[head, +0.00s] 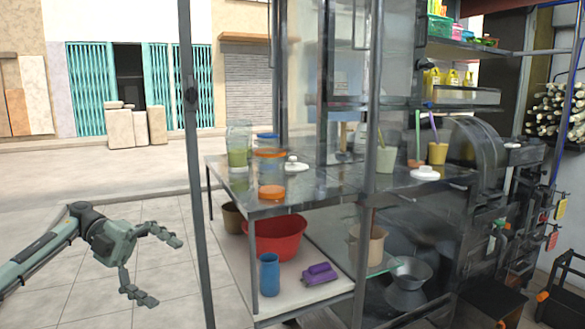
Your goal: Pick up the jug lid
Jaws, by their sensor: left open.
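A clear jug with green contents (238,158) stands near the left end of the metal counter (330,183). A white lid with a knob (295,164) lies on the counter to its right. Another white lid (425,173) lies farther right. A flat orange lid (271,192) is near the counter's front edge. I cannot tell for certain which of these is the jug lid. My left gripper (167,272) is open and empty, left of the counter and apart from it, with its fingers pointing right. My right gripper is out of view.
A metal post (196,200) stands between my left gripper and the counter. The lower shelf holds a red basin (275,238), a blue cup (269,275) and a purple object (319,274). The press machinery (475,155) is right.

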